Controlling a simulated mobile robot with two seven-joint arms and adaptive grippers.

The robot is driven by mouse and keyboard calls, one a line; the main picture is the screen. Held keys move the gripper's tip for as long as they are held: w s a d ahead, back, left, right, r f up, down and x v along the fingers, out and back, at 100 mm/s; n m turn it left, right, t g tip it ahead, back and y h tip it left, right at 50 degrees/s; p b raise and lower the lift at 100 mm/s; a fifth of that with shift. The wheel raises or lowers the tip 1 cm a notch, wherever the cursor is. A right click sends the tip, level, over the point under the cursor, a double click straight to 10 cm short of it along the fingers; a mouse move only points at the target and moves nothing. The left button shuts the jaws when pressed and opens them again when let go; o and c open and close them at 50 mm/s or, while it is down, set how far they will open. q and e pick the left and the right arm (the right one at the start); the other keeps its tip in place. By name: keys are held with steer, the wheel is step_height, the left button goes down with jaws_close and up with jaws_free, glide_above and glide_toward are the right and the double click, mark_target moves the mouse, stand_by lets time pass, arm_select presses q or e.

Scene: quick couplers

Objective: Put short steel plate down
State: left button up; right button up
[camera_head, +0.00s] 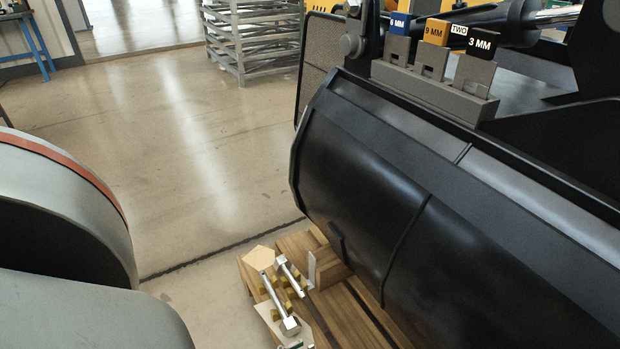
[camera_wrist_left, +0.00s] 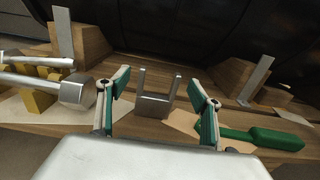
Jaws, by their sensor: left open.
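In the left wrist view, my left gripper (camera_wrist_left: 160,100) is open, with its two green-and-grey fingers spread apart and nothing held between them. Beyond and between the fingertips, a small U-shaped steel piece (camera_wrist_left: 153,105) stands on the wooden surface with two prongs up. One flat steel plate (camera_wrist_left: 62,34) stands at the left against a wooden block. Another flat steel plate (camera_wrist_left: 257,78) leans at the right by a second block. I cannot tell which is the short steel plate. In the head view, an upright plate (camera_head: 311,270) shows beside a block. My right gripper is not in view.
A green-handled tool (camera_wrist_left: 272,138) lies right of the fingers. Steel pins with large heads (camera_wrist_left: 75,93) lie on yellow supports at left. A large black bucket (camera_head: 390,190) overhangs the wooden pallet (camera_head: 325,312). Labelled blocks (camera_head: 435,32) sit in a grey holder on it.

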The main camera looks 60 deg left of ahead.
arm_select(q)
steer(key=s, duration=1)
steer(key=shift+a, duration=0.4)
